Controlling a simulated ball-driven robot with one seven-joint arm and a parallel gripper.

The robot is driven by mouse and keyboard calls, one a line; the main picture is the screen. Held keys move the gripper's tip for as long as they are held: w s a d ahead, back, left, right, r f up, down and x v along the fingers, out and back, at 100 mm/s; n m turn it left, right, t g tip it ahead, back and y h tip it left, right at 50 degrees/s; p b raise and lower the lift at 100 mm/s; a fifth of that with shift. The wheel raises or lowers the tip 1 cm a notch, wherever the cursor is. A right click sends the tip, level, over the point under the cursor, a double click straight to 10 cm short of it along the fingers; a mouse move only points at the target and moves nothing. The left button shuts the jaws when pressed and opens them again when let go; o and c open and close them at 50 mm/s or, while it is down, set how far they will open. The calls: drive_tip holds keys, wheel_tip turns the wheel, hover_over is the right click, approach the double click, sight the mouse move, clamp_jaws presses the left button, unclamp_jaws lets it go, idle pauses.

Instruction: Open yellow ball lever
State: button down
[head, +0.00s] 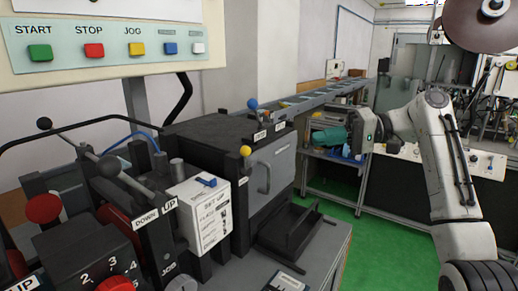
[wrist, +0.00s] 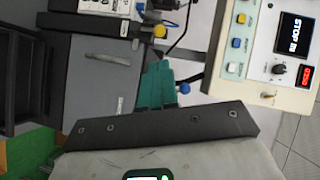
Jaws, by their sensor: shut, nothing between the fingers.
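The yellow ball lever (head: 245,151) sits on the front of the dark machine box, at the upper edge by its grey door (head: 270,170). The yellow ball also shows at the top middle of the wrist view (wrist: 160,31). My gripper (head: 318,138) has teal fingers and is to the right of the lever in the head view, apart from it. In the wrist view the closed fingers (wrist: 158,66) point up toward the yellow ball, with a gap between. They hold nothing. The lever's lower part is hard to make out.
A blue ball lever (head: 252,104) stands near the yellow one. A white box with a blue switch (head: 205,210) is left of the door. A button panel (head: 115,45) hangs at upper left. A black tray (head: 295,228) juts out below the door. Green floor (head: 385,230) is clear.

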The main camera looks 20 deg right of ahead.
drive_tip(key=shift+a, duration=0.1)
drive_tip(key=p+x, duration=0.2)
drive_tip(key=x, duration=1.2)
